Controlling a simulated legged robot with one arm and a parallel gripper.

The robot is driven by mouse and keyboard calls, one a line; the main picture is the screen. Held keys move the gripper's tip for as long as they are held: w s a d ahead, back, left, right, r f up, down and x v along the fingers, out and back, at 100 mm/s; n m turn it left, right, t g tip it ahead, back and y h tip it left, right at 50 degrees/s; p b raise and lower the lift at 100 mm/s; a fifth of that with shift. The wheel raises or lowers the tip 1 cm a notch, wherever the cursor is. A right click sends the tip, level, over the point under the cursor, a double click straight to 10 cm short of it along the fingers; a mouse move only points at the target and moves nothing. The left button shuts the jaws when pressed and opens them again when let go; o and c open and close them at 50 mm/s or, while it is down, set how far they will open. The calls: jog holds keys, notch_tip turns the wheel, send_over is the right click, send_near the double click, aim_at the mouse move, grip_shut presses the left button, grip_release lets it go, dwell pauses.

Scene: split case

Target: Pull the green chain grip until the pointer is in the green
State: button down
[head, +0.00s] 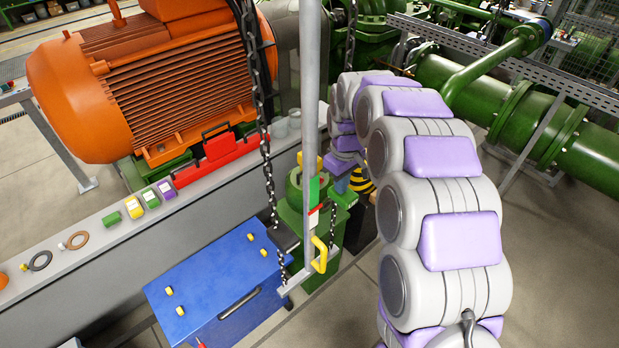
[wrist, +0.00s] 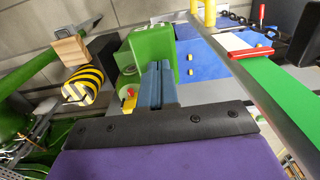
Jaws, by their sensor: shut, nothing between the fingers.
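My gripper (wrist: 158,84) shows its blue-grey fingers together, with nothing between them. In the head view its fingers (head: 341,186) are partly hidden near the green pedestal. A green piece (head: 345,199) beside the hanging chain (head: 333,228) may be the chain grip. In the wrist view a green block (wrist: 190,60) lies just beyond and beside the fingers; I cannot tell whether it is the grip or touches them. The pointer (wrist: 250,52) shows beside the long green strip (wrist: 285,108) in the wrist view.
A yellow handle (head: 319,255) is on the post's lower end. A blue case (head: 215,285) stands front left, and an orange motor (head: 165,80) behind it. Another chain (head: 264,140) hangs left of the post. A yellow-and-black striped piece (wrist: 82,86) is left of the fingers.

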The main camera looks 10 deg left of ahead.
jog(key=shift+r, duration=0.4)
notch_tip(320, 180, up, 7)
jog(key=p, duration=0.2)
jog(key=shift+p, duration=0.3)
dwell(0.4)
dwell(0.5)
jog(key=s+d+f+m+b, duration=0.3)
jog(key=s+d+f+b, duration=0.1)
jog(key=s, duration=0.9)
jog(key=s+d+f+m+g+b, duration=0.1)
jog(key=s+d+f+m+b, duration=0.3)
jog(key=s, duration=0.9)
jog(key=s+d+f+m+b, duration=0.3)
jog(key=s+d+b, duration=0.3)
jog(key=s+d, duration=0.3)
jog(key=s+f, duration=0.1)
jog(key=s, duration=0.3)
jog(key=shift+s+d+g, duration=0.15)
jog(key=shift+s+g, duration=0.2)
jog(key=shift+g, duration=0.05)
